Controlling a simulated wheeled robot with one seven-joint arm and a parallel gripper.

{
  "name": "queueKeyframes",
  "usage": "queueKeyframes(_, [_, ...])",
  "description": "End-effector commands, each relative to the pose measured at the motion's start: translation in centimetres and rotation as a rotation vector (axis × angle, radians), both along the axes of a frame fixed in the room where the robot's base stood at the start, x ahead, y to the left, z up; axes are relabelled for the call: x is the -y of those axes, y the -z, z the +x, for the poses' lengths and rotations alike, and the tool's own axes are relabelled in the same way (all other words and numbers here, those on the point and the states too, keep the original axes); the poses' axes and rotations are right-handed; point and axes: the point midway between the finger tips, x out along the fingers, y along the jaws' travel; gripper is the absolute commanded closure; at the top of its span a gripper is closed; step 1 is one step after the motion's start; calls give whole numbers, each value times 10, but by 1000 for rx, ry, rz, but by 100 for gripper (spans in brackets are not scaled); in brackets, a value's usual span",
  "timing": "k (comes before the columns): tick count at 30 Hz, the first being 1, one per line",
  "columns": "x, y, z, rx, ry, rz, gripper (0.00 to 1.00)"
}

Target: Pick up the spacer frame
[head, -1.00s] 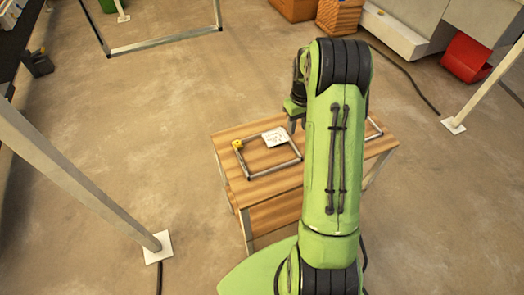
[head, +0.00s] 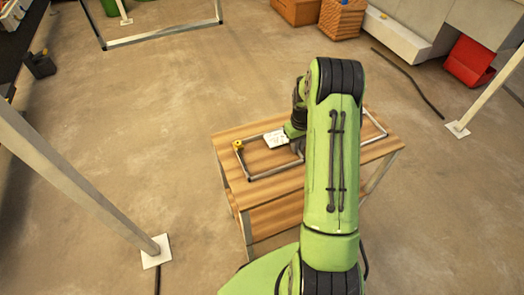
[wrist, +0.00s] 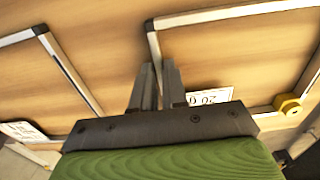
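A grey rectangular spacer frame (head: 262,176) lies flat on the wooden table, a yellow piece (head: 238,145) at one corner. A white card (head: 276,139) lies at its far bar. In the wrist view this frame (wrist: 152,42) is on the right, with the yellow piece (wrist: 289,104) and the partly hidden card (wrist: 208,96). My gripper (wrist: 158,72) is down at its side bar, with one finger on each side of the bar. A narrow gap shows between the fingers; firm contact cannot be seen. In the head view my arm mostly hides the gripper (head: 297,147).
A second frame (head: 377,121) lies on the table, partly hidden by my arm; it also shows at left in the wrist view (wrist: 68,66), near another card (wrist: 22,131). White posts (head: 75,180) stand left and right (head: 490,92). Floor around the table is mostly clear.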

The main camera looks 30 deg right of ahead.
Motion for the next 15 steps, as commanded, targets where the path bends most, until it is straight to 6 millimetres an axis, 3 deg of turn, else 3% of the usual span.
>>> queueKeyframes(2, [0,0,0,0,0,0,100])
queueKeyframes(12, [0,-1,0,0,0,0,100])
queueKeyframes(15, [0,-11,1,3,-1,-1,100])
